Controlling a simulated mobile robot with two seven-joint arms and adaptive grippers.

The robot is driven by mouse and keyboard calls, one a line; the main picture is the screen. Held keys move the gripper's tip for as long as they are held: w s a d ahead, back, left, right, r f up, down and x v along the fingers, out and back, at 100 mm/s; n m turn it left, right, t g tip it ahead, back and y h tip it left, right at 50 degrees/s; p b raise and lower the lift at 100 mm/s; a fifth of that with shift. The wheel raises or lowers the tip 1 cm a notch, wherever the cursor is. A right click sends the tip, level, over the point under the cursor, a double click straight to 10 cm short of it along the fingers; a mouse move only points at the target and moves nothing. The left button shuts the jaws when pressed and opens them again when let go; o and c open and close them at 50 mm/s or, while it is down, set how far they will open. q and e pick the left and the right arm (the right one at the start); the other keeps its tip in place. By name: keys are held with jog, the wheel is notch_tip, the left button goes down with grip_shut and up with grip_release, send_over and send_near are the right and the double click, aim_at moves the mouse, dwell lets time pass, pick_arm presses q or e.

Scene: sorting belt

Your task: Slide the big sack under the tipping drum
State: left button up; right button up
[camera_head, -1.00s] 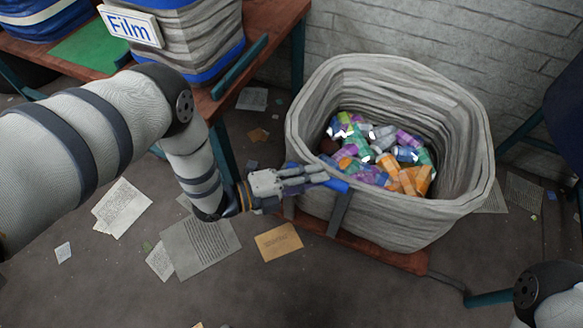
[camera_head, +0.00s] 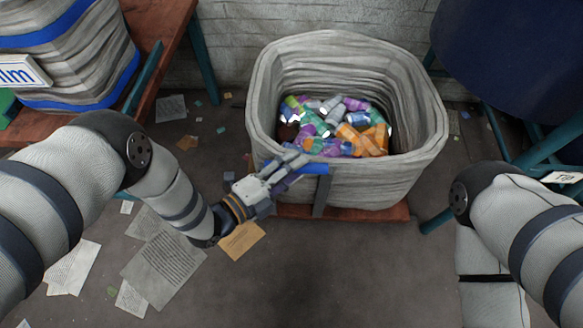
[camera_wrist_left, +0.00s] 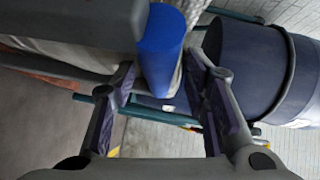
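The big sack (camera_head: 262,130), grey and open-topped, stands on a low red-brown base (camera_head: 395,211) and holds colourful bottles and cans. A dark bracket (camera_head: 321,195) with a blue handle (camera_head: 316,168) is at its front. The handle also shows in the left wrist view (camera_wrist_left: 160,48). My left gripper (camera_head: 293,163) is at the handle's left end. In the wrist view its fingers (camera_wrist_left: 163,105) are apart on either side of the handle, with gaps visible. The dark blue tipping drum (camera_head: 520,55) is at upper right. My right arm is at right; its gripper is out of view.
A wooden table (camera_head: 160,30) with another striped sack (camera_head: 75,65) stands at left, its teal legs near the big sack. Teal supports (camera_head: 540,150) stand below the drum at right. Papers (camera_head: 165,262) lie on the floor. The floor in front of the sack is mostly clear.

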pick_arm(q)
jog(key=v, duration=1.2)
